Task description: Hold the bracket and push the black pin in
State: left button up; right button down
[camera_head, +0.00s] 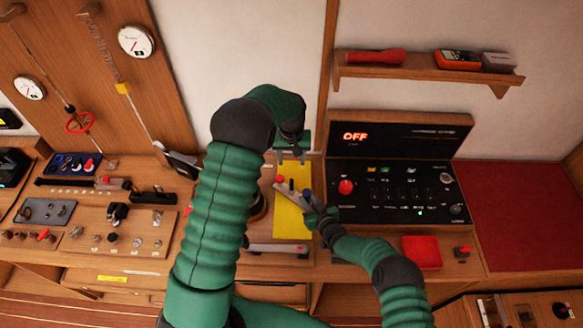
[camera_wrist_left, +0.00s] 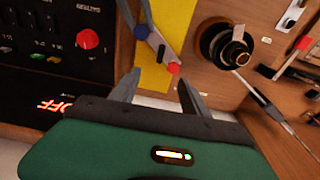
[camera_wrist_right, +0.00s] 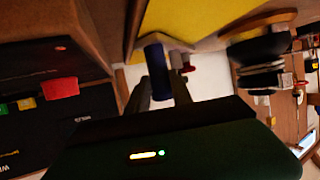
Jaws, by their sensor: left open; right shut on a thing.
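The grey bracket (camera_head: 287,191) is above the yellow mat (camera_head: 291,222). It carries a red knob (camera_wrist_left: 173,68) and a blue knob (camera_wrist_left: 141,31); a small dark pin (camera_head: 291,185) stands between them. How deep the pin sits cannot be told. My right gripper (camera_head: 314,211) is shut on the bracket's near right end. In the right wrist view the blue knob (camera_wrist_right: 157,68) and the red knob (camera_wrist_right: 190,68) show just beyond its fingers. My left gripper (camera_head: 291,158) is open and empty, its fingers just behind the bracket's red end, not around it.
A black control panel (camera_head: 398,190) with a red button stands right of the mat. A round dark fixture (camera_wrist_left: 224,43) is beside the mat, partly hidden by my left arm in the head view. Tools and switches fill the bench at left. A red pad (camera_head: 421,252) lies front right.

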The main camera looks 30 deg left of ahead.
jog(key=c, duration=1.3)
grip_release()
jog(key=shift+w, duration=0.1)
pick_arm(q)
jog(key=shift+s+r, duration=0.1)
jog(key=shift+r, duration=0.7)
pick_arm(e)
jog(key=shift+o, duration=1.2)
